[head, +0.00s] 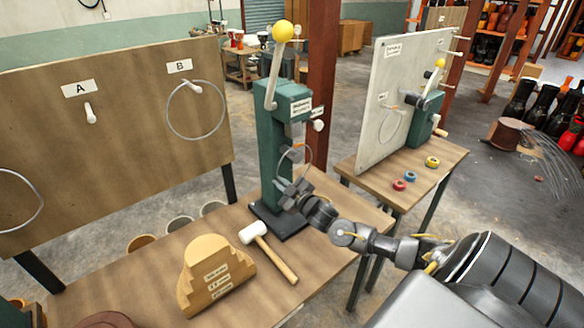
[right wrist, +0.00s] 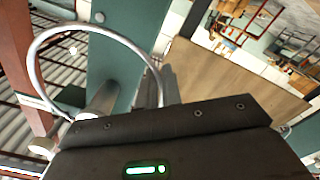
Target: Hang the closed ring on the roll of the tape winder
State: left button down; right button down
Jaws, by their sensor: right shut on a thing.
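My right gripper (head: 291,188) is shut on a thin grey metal ring, beside the tall green machine (head: 268,165). The ring arches up from the fingers in the right wrist view (right wrist: 84,26); in the head view it is small and partly lost against the machine. A smaller green device (head: 424,118) with a yellow knob stands against a white board (head: 385,75) on the right table. Coloured tape rolls lie near it, so it may be the tape winder; its label is unreadable. My left gripper is not in view.
A brown board at left has peg A (head: 89,113) and peg B, with a ring (head: 167,108) on B. A mallet (head: 270,258) and a wooden block (head: 215,275) lie on the near table. Red (head: 398,185), blue and yellow tape rolls lie on the right table (head: 440,170).

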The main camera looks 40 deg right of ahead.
jog(key=s+r+p, duration=0.3)
jog(key=s, duration=0.5)
jog(key=s+r+p, duration=0.3)
jog(key=s+p, duration=0.1)
jog(key=s, duration=0.4)
jog(key=shift+s+a, duration=0.2)
jog(key=shift+s, duration=0.1)
dwell(0.4)
dwell(0.4)
